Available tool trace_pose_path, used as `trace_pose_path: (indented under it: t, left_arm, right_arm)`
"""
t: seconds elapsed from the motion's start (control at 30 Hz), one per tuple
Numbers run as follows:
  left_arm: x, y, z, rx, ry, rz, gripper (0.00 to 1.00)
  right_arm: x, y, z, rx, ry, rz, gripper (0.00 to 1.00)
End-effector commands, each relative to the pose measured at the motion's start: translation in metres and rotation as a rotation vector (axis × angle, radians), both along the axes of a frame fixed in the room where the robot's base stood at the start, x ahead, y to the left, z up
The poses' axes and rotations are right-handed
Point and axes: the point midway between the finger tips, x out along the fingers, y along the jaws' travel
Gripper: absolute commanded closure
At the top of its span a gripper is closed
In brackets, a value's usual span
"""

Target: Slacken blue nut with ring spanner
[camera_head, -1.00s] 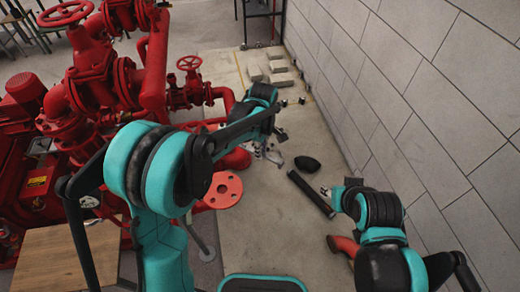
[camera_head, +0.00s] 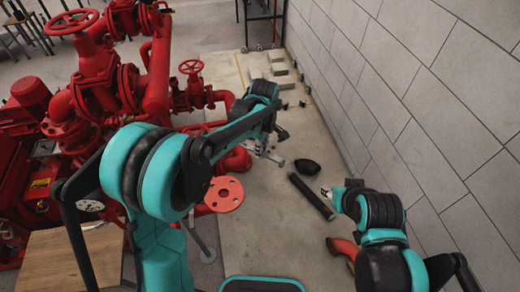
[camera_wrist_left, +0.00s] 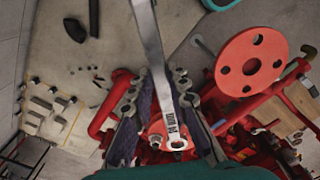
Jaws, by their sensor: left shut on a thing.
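A silver ring spanner (camera_wrist_left: 153,50) runs down the left wrist view, its ring end near the bottom. My left gripper (camera_wrist_left: 160,95) is shut on it, with the fingers on both sides of the shaft. In the head view my left gripper (camera_head: 266,154) is small, beyond the arm and beside the red pump pipes. The spanner's ring end appears in front of a red pump part in the wrist view; I cannot tell whether they touch. I cannot make out the blue nut. My right gripper (camera_head: 326,191) is small at the lower right, over the floor; its jaws are unclear.
The red pumpset (camera_head: 100,80) fills the left side. A round red flange (camera_head: 224,194) stands near my left arm. A grey block wall (camera_head: 430,110) bounds the right. A black bar (camera_head: 310,195) and a dark bowl-like object (camera_head: 306,167) lie on the floor. Small blocks (camera_head: 279,72) lie farther back.

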Motion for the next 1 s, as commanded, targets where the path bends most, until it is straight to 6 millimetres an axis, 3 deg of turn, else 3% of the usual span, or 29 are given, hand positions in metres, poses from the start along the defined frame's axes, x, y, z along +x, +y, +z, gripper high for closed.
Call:
trace_pose_path:
  t: [0.2, 0.57, 1.0]
  left_arm:
    - [0.0, 0.0, 0.013, 0.0, 0.0, 0.0, 1.0]
    - [0.0, 0.0, 0.013, 0.0, 0.0, 0.0, 1.0]
    - [-0.001, 0.0, -0.01, 0.004, -0.002, -0.002, 1.0]
  right_arm:
    - [0.0, 0.0, 0.009, 0.0, 0.0, 0.0, 0.6]
    - [0.0, 0.0, 0.009, 0.0, 0.0, 0.0, 0.6]
    - [0.0, 0.0, -0.008, 0.0, 0.0, 0.0, 0.6]
